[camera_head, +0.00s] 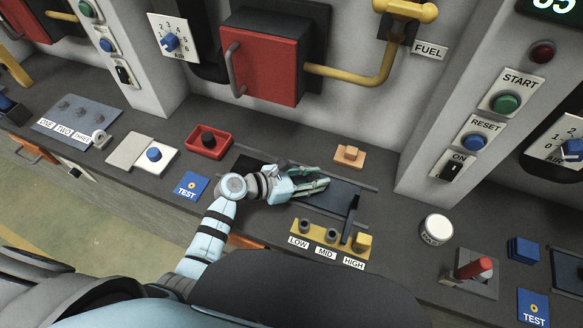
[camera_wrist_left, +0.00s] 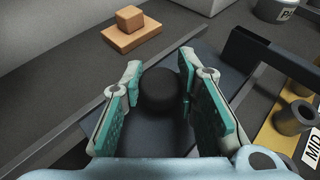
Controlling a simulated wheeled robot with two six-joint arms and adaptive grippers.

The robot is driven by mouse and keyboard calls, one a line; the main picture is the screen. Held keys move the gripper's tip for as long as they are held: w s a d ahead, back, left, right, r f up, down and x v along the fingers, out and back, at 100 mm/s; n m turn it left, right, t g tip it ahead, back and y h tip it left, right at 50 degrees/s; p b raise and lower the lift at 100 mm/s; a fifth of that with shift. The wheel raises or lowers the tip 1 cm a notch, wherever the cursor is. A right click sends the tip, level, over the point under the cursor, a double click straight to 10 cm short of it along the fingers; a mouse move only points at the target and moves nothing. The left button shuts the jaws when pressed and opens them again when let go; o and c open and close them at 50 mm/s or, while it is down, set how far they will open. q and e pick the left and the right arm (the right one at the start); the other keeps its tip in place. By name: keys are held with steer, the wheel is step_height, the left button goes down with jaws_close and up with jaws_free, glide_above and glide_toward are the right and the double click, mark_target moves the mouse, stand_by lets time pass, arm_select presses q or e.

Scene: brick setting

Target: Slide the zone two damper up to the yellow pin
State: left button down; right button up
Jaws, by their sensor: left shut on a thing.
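The damper is a dark flat plate (camera_head: 342,197) lying in a slot on the grey console, also in the wrist view (camera_wrist_left: 207,62). Its round black knob (camera_wrist_left: 160,90) is between the fingers of my left gripper (camera_head: 322,183), which is shut on it; the knob is mostly hidden in the head view. A black bar (camera_head: 349,218) at the plate's right end reaches toward the yellow strip (camera_head: 297,227) labelled LOW, MID and HIGH. The bar lies between the grey MID post (camera_head: 331,235) and the yellow pin (camera_head: 362,243) at HIGH. Whether it touches the pin is unclear.
A tan block (camera_head: 349,154) sits behind the slot. A red tray (camera_head: 207,141) is to the left, and a white round cap (camera_head: 436,229) and a red lever (camera_head: 473,268) are to the right. A red furnace box (camera_head: 262,58) stands at the back.

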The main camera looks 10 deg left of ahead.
arm_select(q)
steer(key=shift+s+d, duration=0.15)
steer(key=shift+d, duration=0.65)
steer(key=c, duration=1.3)
jaws_free()
steer(key=v, duration=1.2)
